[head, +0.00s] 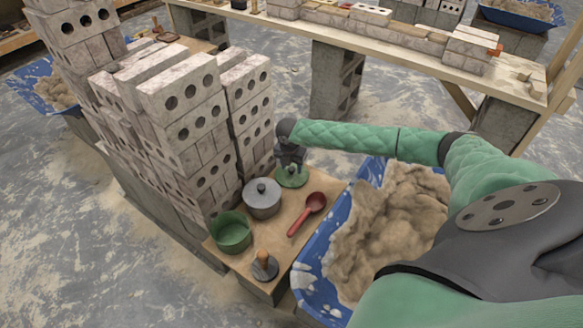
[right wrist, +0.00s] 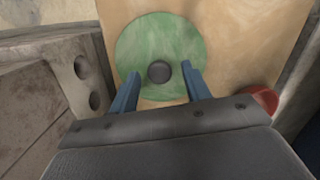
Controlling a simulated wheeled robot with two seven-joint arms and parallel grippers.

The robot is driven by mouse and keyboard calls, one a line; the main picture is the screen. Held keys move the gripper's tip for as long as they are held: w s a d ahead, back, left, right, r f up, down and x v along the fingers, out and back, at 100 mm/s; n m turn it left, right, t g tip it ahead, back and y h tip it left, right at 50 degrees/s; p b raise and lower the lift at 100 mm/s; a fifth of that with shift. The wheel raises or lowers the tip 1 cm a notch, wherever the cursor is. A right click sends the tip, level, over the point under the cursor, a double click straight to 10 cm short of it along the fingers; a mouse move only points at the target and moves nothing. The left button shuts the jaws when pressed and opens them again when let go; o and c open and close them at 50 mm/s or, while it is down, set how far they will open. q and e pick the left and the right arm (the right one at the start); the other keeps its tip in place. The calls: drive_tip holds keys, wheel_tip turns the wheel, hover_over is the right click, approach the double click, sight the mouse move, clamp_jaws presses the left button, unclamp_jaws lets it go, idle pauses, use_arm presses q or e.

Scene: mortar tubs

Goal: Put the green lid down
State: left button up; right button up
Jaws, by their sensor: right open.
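The green lid (head: 291,178) lies flat on the far end of a wooden board, close to the brick stack. In the right wrist view it is a round green disc (right wrist: 150,45) with a dark round knob (right wrist: 159,71). My right gripper (head: 291,160) is over the lid. In the right wrist view its two blue fingers (right wrist: 160,88) are apart, one on each side of the knob, with visible gaps to it. My left gripper is not in view.
On the board (head: 281,234) are a grey lidded pot (head: 262,199), a green pot (head: 233,233), a red ladle (head: 308,212) and a wooden-handled tool (head: 265,267). Stacked bricks (head: 185,110) rise at left. A blue tub (head: 314,272) of mortar stands at right.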

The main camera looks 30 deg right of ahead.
sight(290, 177)
wheel_tip(290, 177, up, 11)
drive_tip(key=a, duration=0.1)
drive_tip(key=shift+s+r+p, duration=0.2)
drive_tip(key=shift+s+p, duration=0.2)
drive_tip(key=shift+p, duration=0.05)
